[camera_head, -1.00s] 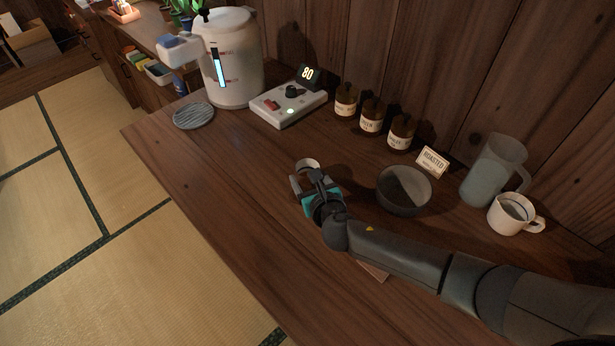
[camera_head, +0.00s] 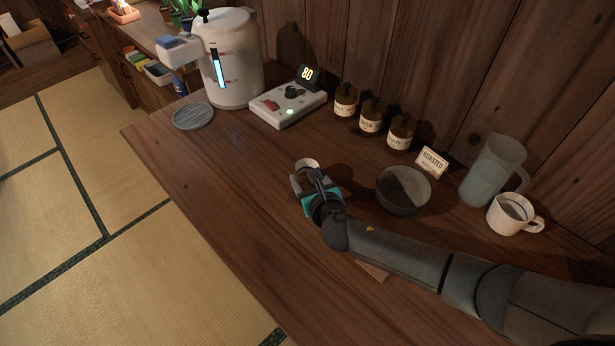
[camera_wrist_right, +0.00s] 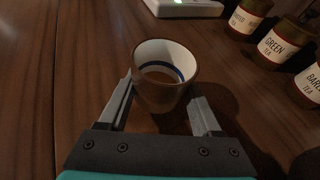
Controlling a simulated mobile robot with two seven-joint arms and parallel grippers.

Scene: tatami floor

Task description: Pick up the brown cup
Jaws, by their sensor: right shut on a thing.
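The brown cup (camera_wrist_right: 163,88) stands upright between the fingers of my right gripper (camera_wrist_right: 164,102) in the right wrist view. It has a pale inside with a dark blue ring and brown at its bottom. In the head view only part of the cup's rim (camera_head: 306,163) shows past my right gripper (camera_head: 308,180), which hides the rest. The right gripper is shut on the cup, low over the wooden counter. I cannot tell whether the cup touches the counter. My left gripper is not in view.
A dark bowl (camera_head: 404,207), a clear pitcher (camera_head: 493,172) and a white mug (camera_head: 514,214) stand right of the gripper. Tea jars (camera_head: 371,117) line the back wall. A dispenser (camera_head: 231,62), control box (camera_head: 288,104) and round grate (camera_head: 193,116) are at the far left. The counter's left side is clear.

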